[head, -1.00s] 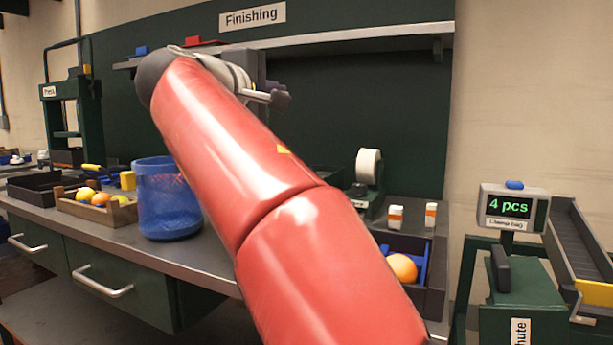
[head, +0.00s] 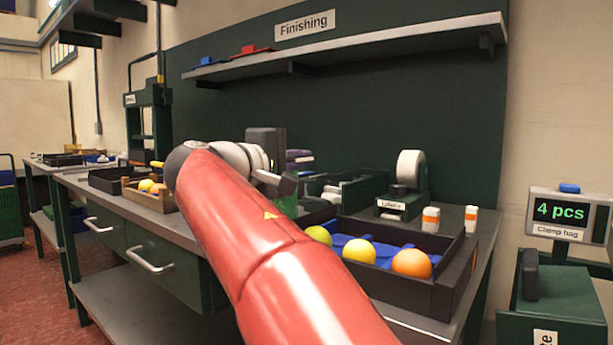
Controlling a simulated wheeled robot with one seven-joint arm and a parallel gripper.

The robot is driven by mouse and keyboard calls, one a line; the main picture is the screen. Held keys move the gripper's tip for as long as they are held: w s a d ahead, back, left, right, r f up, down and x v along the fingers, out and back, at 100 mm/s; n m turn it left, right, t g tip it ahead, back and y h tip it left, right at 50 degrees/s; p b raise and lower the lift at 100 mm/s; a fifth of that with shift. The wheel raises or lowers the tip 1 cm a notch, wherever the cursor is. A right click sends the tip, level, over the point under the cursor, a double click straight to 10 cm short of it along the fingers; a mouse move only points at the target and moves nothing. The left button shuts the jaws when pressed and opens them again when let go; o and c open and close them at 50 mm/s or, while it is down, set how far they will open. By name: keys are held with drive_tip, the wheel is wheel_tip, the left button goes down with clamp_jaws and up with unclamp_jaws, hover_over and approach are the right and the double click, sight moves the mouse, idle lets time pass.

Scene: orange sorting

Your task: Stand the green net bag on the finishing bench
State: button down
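My gripper (head: 284,184) is over the finishing bench (head: 205,235), seen partly from behind my red arm. A small green patch (head: 288,207) shows just below the fingers. It may be part of the green net bag, but my arm hides most of it. I cannot tell whether the fingers are shut on it or whether it touches the bench.
A dark tray (head: 448,290) with a blue liner holds oranges and yellow-green fruit at the bench's right end. A label machine (head: 408,185) and small white-orange bottles (head: 430,219) stand behind it. A wooden crate (head: 150,198) is at left. A counter (head: 562,213) reads "4 pcs".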

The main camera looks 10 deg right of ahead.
drive_tip(key=shift+f, duration=0.25)
drive_tip(key=shift+f, duration=0.15)
drive_tip(key=c, duration=1.6)
unclamp_jaws()
drive_tip(key=shift+r, duration=0.25)
drive_tip(key=v, duration=1.2)
drive_tip(key=shift+b, duration=0.3)
drive_tip(key=shift+a, duration=0.1)
